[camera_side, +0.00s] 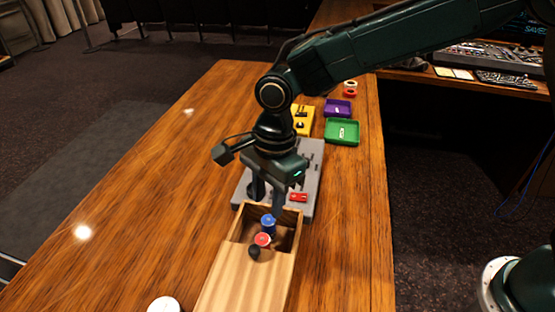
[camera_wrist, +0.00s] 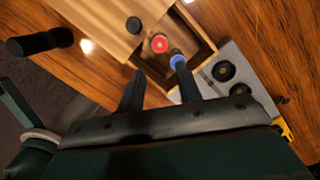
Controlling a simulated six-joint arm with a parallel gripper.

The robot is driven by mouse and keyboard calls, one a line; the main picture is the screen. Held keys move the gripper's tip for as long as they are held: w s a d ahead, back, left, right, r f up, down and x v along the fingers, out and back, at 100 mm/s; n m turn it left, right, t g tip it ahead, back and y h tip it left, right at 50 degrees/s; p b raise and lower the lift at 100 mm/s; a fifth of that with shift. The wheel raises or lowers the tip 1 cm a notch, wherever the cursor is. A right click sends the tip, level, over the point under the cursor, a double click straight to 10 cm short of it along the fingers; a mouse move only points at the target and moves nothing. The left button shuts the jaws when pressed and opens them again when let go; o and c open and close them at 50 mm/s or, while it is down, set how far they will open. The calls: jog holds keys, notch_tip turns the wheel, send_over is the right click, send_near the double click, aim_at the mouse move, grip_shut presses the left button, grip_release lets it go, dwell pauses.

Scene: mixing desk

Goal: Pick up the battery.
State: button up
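A wooden box (camera_side: 238,221) lies partly open, with a lighter sliding lid (camera_side: 250,282) over its near part. In its open end, a small blue-topped cylinder (camera_side: 268,221) stands near a red round-topped piece (camera_side: 262,240). They also show in the wrist view as the blue top (camera_wrist: 177,62) and the red top (camera_wrist: 159,43). I cannot tell which piece, if any, is the battery. My gripper (camera_side: 267,205) points down above the far end of the box. Its two fingers (camera_wrist: 162,84) are apart, with nothing held between them; the blue top is just beyond the right finger.
A black knob (camera_side: 254,252) sits at the lid's edge. A grey panel (camera_side: 310,176) with knobs and a red part stands behind the box. Yellow box (camera_side: 302,120), purple tray (camera_side: 338,107) and green tray (camera_side: 342,131) lie farther back.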

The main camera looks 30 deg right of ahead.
aim_at(262, 238)
jog(key=f, duration=0.5)
jog(key=a+f, duration=0.1)
jog(key=f, duration=0.1)
jog(key=shift+s+f, duration=0.1)
jog(key=shift+f, duration=0.3)
jog(key=shift+f, duration=0.1)
jog(key=shift+a+f, duration=0.25)
jog(key=shift+f, duration=1)
jog(key=shift+a+f, duration=0.2)
jog(key=shift+f, duration=1)
jog(key=c, duration=0.7)
